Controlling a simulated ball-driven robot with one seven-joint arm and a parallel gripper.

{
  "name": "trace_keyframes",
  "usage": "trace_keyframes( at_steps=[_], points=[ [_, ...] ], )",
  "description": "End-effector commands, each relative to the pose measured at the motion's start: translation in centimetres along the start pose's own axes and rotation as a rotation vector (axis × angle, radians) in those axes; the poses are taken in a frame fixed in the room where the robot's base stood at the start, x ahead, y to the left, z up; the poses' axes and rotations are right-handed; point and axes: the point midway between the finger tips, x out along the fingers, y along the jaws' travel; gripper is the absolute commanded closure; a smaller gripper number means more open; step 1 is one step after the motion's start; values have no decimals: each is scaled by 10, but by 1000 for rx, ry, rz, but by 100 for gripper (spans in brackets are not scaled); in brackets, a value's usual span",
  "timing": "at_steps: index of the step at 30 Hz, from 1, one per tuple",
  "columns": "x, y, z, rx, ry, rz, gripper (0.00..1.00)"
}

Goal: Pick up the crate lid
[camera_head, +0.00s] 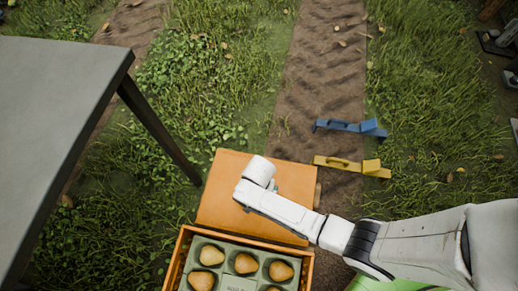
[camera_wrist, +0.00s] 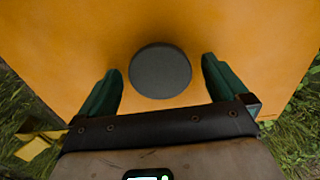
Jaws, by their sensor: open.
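The crate lid (camera_head: 225,185) is a flat orange panel behind the open crate in the head view. My arm crosses over it, and my gripper's fingers are hidden there. In the wrist view the lid (camera_wrist: 60,45) fills most of the picture, with a round dark grey knob (camera_wrist: 160,71) on it. My gripper (camera_wrist: 159,85) is open, its two green fingers on either side of the knob's near part. I see a gap between each finger and the knob. I cannot tell the fingers' height above the lid.
The orange crate (camera_head: 172,267) with several pears in a grey-green tray (camera_head: 223,262) stands in front of the lid. A grey table (camera_head: 60,100) is at the left. Blue (camera_head: 345,126) and yellow (camera_head: 345,164) tools lie on the dirt path.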

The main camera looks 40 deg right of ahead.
Motion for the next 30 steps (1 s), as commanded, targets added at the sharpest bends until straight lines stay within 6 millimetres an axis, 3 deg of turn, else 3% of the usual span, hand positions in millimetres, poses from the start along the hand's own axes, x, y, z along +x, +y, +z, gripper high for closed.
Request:
trace_keyframes(
  at_steps=[8, 30],
  points=[
    [5, 0, 0, 1, 0, 0, 0],
    [5, 0, 0, 0, 0, 0, 70]
  ],
)
